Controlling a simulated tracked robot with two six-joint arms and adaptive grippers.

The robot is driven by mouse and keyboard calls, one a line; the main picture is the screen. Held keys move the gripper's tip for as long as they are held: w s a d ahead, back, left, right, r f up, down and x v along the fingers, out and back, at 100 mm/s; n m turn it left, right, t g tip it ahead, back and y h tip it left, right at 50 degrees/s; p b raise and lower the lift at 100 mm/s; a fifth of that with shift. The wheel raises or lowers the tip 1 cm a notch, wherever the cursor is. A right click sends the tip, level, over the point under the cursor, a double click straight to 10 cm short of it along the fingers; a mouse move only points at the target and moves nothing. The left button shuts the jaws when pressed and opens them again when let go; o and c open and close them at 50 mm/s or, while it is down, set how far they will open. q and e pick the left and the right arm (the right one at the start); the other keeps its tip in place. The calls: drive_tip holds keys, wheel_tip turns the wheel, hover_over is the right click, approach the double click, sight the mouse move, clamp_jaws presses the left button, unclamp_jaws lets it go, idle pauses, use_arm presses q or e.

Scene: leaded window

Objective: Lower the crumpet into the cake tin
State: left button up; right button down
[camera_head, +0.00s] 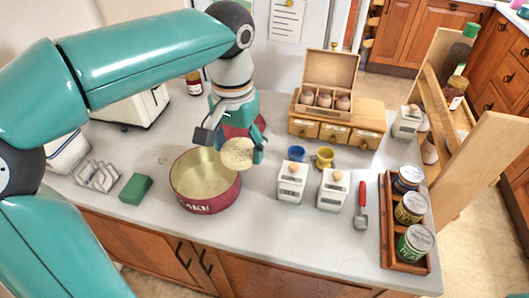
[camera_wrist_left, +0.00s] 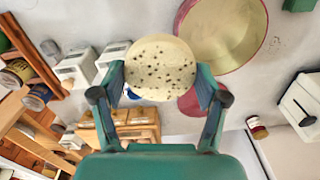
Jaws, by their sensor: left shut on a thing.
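The crumpet (camera_head: 237,154) is a pale round disc with dark holes on its face, which shows clearly in the left wrist view (camera_wrist_left: 160,68). My left gripper (camera_head: 232,150) is shut on it, one finger at each side (camera_wrist_left: 160,82). The cake tin (camera_head: 204,207) is round, dark red outside and cream inside, with lettering on its front. In the head view the crumpet is at the tin's back right rim, apparently above it. In the wrist view the tin (camera_wrist_left: 262,22) is beyond the crumpet, and the crumpet overlaps its edge. My right gripper is not in view.
A red round thing (camera_head: 243,127) lies behind the crumpet, partly hidden. A blue cup (camera_head: 296,153), a yellow cup (camera_head: 325,157) and two white boxes (camera_head: 291,182) stand to the right. A green block (camera_head: 135,188) and a toast rack (camera_head: 97,174) are left of the tin.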

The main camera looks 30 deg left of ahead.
use_arm(q)
drive_tip(key=b, duration=0.4)
hover_over(209, 185)
wheel_tip(209, 185, down, 8)
idle(0.5)
drive_tip(key=shift+f+b, duration=2)
drive_tip(key=shift+f, duration=0.95)
drive_tip(key=shift+f+b, duration=1.85)
drive_tip(key=shift+f, duration=0.65)
drive_tip(key=o, duration=1.2)
drive_tip(key=shift+r, duration=0.15)
